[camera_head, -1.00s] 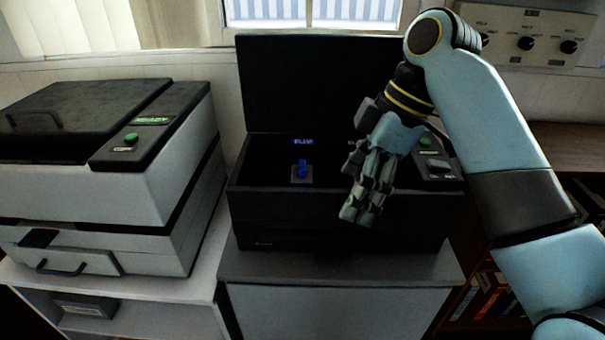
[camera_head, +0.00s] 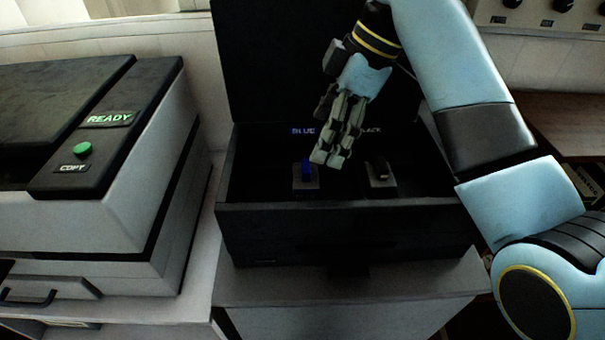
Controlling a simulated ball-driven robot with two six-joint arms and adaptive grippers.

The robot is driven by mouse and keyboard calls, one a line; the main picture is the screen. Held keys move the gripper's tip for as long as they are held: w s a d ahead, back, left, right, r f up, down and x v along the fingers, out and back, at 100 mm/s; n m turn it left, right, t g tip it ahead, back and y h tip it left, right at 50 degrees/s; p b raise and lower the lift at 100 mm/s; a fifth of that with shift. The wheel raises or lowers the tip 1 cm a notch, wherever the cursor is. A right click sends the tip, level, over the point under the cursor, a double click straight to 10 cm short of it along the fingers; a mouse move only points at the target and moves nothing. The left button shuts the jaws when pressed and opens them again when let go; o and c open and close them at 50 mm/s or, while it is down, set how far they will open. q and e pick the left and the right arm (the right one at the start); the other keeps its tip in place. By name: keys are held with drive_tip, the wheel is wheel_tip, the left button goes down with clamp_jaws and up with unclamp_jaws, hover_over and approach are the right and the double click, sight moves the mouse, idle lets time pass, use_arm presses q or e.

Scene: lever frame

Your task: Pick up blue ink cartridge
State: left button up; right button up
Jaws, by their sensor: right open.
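The blue ink cartridge (camera_head: 306,171) stands upright on a small grey base (camera_head: 305,188) inside the open black machine (camera_head: 345,216). A blue label reading BLUE (camera_head: 302,131) is on the back wall behind it. My right gripper (camera_head: 325,160) is open and points down, just right of the cartridge and a little above it in the picture. I cannot tell whether the gripper touches the cartridge. No object shows between its fingers. My left gripper is not in view.
A dark cartridge on a base (camera_head: 380,180) stands to the right, under a label reading BLACK (camera_head: 370,131). The machine's raised lid (camera_head: 265,65) is behind. A white copier (camera_head: 90,215) with a green button (camera_head: 83,150) stands left. A control panel (camera_head: 540,15) hangs at upper right.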

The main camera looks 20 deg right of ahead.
sight(306, 165)
drive_tip(key=x, duration=0.2)
drive_tip(key=shift+a+f, duration=0.2)
drive_tip(key=shift+f, duration=0.35)
drive_tip(key=x, duration=0.5)
drive_tip(key=shift+w+d+f+p, duration=0.1)
drive_tip(key=shift+w+p, duration=0.1)
drive_tip(key=shift+p, duration=0.15)
drive_tip(key=shift+c, duration=0.2)
drive_tip(key=c, duration=1.3)
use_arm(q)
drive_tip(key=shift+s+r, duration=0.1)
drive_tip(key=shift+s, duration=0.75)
use_arm(e)
drive_tip(key=shift+o, duration=0.2)
